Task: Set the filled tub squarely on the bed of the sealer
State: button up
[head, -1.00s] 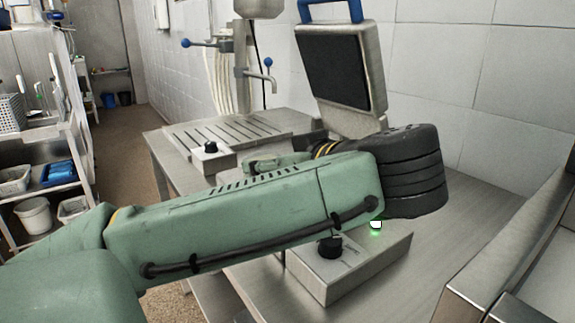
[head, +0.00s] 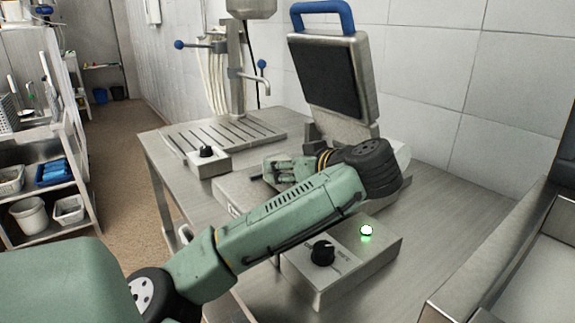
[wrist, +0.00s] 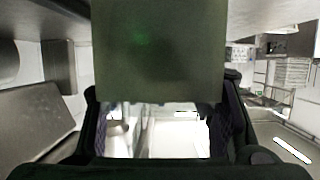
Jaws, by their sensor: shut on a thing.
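In the wrist view, my gripper (wrist: 162,108) has its dark fingers on both sides of a broad, dark olive-grey block, which I take to be the tub (wrist: 160,55). The gripper is shut on it. A faint green glow shows on its flat face; its contents cannot be seen. In the head view, my arm hides the tub and fingertips. The sealer's lid (head: 335,75) stands open, with a blue handle on top and a dark pad. The sealer's bed (head: 232,192) lies below it, largely covered by my arm. I cannot tell whether the tub touches the bed.
A control box (head: 340,262) with a black knob and lit green lamp stands in front of the sealer. A slotted drain plate (head: 225,135) and another knob box (head: 207,162) lie to the left. Shelves (head: 60,185) stand far left. The steel table (head: 425,200) is clear at right.

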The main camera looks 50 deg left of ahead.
jog(key=shift+f, duration=0.2)
jog(key=o, duration=1.4)
jog(key=shift+o, duration=0.2)
jog(key=shift+d+r+p, duration=0.35)
jog(key=shift+r+p, duration=0.3)
jog(key=shift+p, duration=0.2)
jog(key=p+v, duration=0.7)
jog(key=v, duration=0.2)
jog(key=shift+d+f, duration=0.15)
jog(key=shift+f, duration=0.05)
jog(key=shift+v, duration=0.95)
jog(key=shift+f, duration=0.1)
